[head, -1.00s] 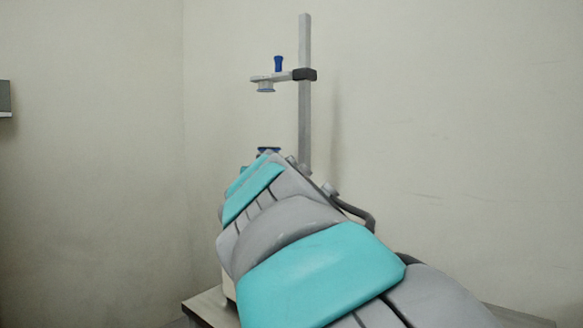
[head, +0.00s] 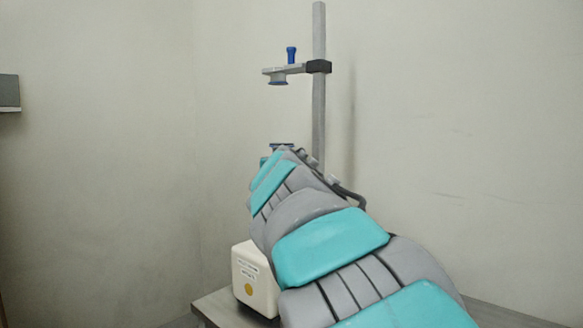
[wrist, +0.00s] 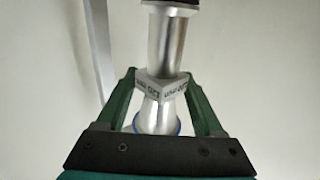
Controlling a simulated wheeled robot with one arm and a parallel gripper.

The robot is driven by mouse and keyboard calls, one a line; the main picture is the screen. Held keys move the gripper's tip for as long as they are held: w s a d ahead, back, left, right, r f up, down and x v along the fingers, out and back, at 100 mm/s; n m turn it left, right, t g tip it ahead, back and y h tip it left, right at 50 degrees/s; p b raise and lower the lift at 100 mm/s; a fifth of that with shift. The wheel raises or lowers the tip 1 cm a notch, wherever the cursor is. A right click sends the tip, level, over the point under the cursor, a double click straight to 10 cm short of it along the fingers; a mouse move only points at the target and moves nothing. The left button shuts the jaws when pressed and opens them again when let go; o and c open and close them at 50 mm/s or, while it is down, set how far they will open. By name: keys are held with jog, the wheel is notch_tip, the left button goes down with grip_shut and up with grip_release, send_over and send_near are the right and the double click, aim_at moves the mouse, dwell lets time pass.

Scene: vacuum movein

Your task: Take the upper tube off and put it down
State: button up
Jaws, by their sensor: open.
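In the wrist view, an upright silver tube (wrist: 172,45) rises above a grey angular clamp (wrist: 163,87) with printed lettering. Below the clamp, a flared silver piece (wrist: 157,114) with a blue ring at its bottom edge shows. My gripper (wrist: 160,75) is open, with one green finger on each side of the clamp, just below the tube. I cannot tell whether the fingers touch it.
A metal post (head: 319,100) stands behind my arm. Its black clamp (head: 318,67) carries a side bracket with a blue knob (head: 291,55) and a flange (head: 277,80) underneath. A cream box (head: 255,281) with labels stands on the table (head: 216,303). A grey box is at the left wall.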

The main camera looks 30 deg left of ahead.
jog(key=shift+w+a, duration=0.2)
jog(key=shift+w, duration=0.2)
grip_shut()
dwell(0.4)
